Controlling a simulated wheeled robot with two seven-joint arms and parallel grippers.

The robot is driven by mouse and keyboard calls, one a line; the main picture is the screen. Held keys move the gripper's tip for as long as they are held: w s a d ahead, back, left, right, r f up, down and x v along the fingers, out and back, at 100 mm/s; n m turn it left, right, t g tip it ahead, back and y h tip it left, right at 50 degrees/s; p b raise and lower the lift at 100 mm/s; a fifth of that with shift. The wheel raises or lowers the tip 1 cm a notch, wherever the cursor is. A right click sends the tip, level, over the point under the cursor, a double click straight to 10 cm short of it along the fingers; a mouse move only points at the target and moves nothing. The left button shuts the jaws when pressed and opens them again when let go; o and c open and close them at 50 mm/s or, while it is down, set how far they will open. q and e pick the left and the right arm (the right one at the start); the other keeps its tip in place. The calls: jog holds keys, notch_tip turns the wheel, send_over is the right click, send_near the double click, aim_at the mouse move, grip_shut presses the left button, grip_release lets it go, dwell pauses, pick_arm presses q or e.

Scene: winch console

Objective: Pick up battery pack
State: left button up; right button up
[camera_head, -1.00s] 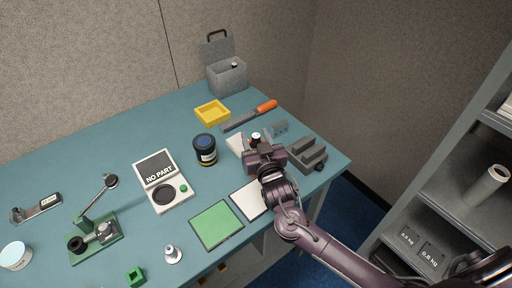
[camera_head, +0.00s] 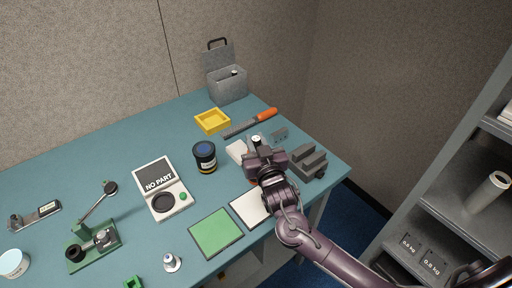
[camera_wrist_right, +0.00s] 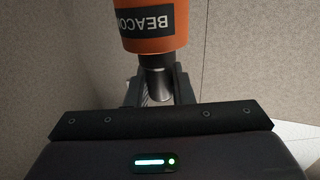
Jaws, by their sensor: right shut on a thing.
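My right gripper (camera_head: 262,152) is above the right part of the teal table and is shut on the metal neck of an orange cylinder. In the right wrist view the orange cylinder (camera_wrist_right: 155,28) has a black label reading "BEACO", upside down and partly cut off. Its metal neck (camera_wrist_right: 157,80) lies between the fingers. In the head view a small dark piece with a white top (camera_head: 257,140) shows at the fingertips, and a bit of orange shows beside the gripper. I cannot tell any thing here as the battery pack. My left gripper is not in view.
A grey stepped block (camera_head: 308,163) stands right of the gripper. A dark jar (camera_head: 205,158) stands to its left. White (camera_head: 248,208) and green (camera_head: 215,231) pads lie near the front edge. A yellow tray (camera_head: 212,122) and an orange-handled tool (camera_head: 250,123) lie behind.

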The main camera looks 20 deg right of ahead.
notch_tip(320, 180, up, 22)
jog(key=shift+f, duration=0.25)
